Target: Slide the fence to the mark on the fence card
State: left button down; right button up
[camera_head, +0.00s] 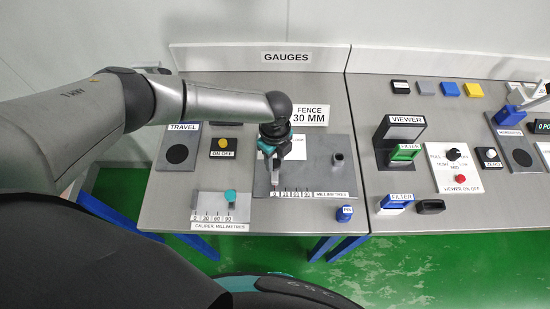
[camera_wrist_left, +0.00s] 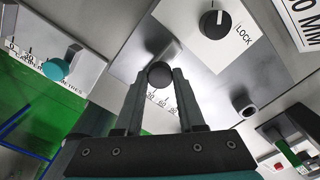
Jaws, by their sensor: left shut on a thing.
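The fence (camera_head: 275,179) is a short light-grey bar on the grey gauge plate (camera_head: 325,176), near the left end of a millimetre scale (camera_head: 297,192). The fence card (camera_head: 309,115) reads FENCE 30 MM. My left gripper (camera_head: 274,157) is over the fence. In the left wrist view, my left gripper (camera_wrist_left: 160,78) is shut on the fence's dark round knob (camera_wrist_left: 160,73). The scale there (camera_wrist_left: 161,103) shows 30, 60 and 90; its low end is hidden by a finger. A black lock knob (camera_wrist_left: 214,22) sits on a white LOCK plate. My right gripper is not in view.
A dark post (camera_head: 338,159) stands on the plate's right side. A caliper with a teal knob (camera_head: 230,196) is at left, and a blue pin block (camera_head: 344,213) at the front edge. The viewer (camera_head: 403,134) stands on the right table.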

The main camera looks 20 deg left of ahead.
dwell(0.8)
pick_arm(q)
jog(key=shift+w+d+b, duration=0.15)
jog(key=shift+d+b, duration=0.1)
jog(key=shift+d, duration=0.3)
jog(key=shift+w+d+b, duration=0.15)
jog(key=shift+d+b, duration=0.05)
jog(key=shift+d, duration=0.35)
jog(key=shift+w+d, duration=0.15)
jog(key=shift+d, duration=0.25)
jog(key=shift+a, duration=0.1)
jog(key=c, duration=0.5)
grip_release()
jog(key=shift+r, duration=0.1)
